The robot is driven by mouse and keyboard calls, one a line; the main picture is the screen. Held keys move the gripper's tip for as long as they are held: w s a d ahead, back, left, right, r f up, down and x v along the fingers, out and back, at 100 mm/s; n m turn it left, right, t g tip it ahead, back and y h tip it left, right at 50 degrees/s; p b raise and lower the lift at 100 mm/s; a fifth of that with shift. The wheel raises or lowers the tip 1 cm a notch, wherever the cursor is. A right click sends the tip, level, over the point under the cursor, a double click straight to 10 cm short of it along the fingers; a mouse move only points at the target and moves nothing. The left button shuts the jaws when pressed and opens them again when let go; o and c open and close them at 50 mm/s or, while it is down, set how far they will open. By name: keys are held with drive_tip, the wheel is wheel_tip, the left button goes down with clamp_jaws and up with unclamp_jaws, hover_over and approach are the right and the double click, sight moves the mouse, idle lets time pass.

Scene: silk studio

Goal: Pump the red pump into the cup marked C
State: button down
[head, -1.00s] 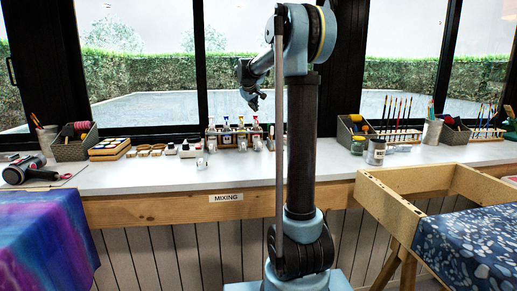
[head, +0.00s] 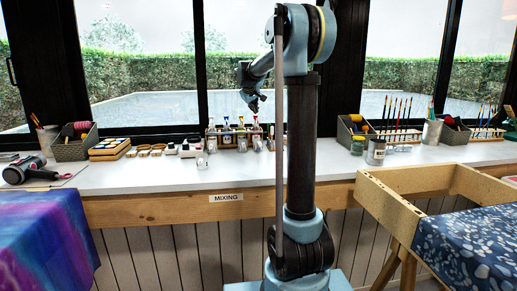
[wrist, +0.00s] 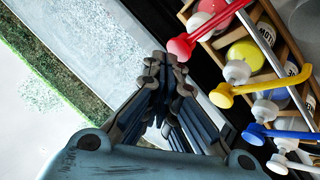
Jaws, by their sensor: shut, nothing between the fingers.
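The red pump (wrist: 182,46) tops a bottle in the wooden rack, at the end of a row with yellow, blue and white pumps. In the head view the red pump (head: 256,121) is at the rack's right end. My gripper (wrist: 168,68) is shut and empty, its fingertips beside the red pump head in the wrist picture; contact cannot be told. In the head view my gripper (head: 254,106) is above the right part of the rack. Small clear cups (head: 242,145) stand in front of the rack. Their letters are too small to read, so cup C cannot be picked out.
The yellow pump (wrist: 225,94) and blue pump (wrist: 256,132) are close beside the red one. The wooden rack (wrist: 285,45) stands on the white counter (head: 160,178), near the window. Jars (head: 376,152) stand further right.

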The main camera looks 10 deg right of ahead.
drive_tip(key=shift+f, duration=0.75)
idle(0.8)
drive_tip(key=shift+r, duration=1.3)
drive_tip(key=shift+r, duration=2.95)
